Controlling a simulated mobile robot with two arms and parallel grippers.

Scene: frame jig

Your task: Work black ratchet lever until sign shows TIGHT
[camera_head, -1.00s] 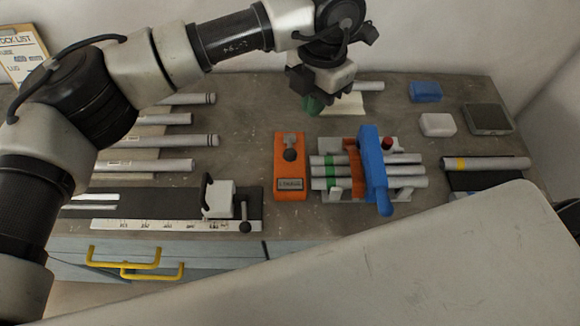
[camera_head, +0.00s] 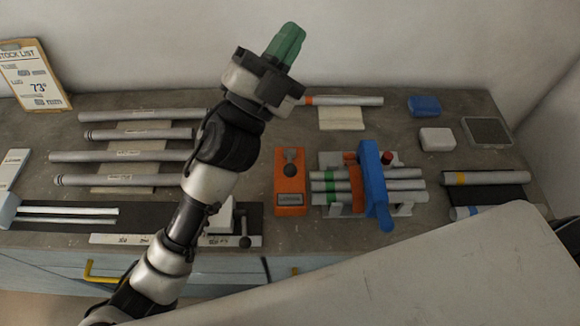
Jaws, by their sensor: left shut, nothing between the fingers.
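An orange unit (camera_head: 289,199) stands on the middle of the bench. It carries a short lever with a black knob (camera_head: 289,156) and a small sign plate (camera_head: 289,199) whose lettering is too small to read. Another black-knobbed lever (camera_head: 245,241) stands at the right end of the ruled strip. I cannot tell for sure which one is the ratchet lever. My left gripper (camera_head: 287,43) is shut and empty, its green fingers pointing up and away, well behind the orange unit and touching nothing. My right gripper is not in view.
A blue clamp (camera_head: 373,180) spans several grey tubes (camera_head: 410,185) right of the orange unit. More tubes (camera_head: 110,156) lie at the left, partly behind my left arm. Blue (camera_head: 425,105) and white (camera_head: 437,139) blocks lie at the back right. A pale surface fills the lower right.

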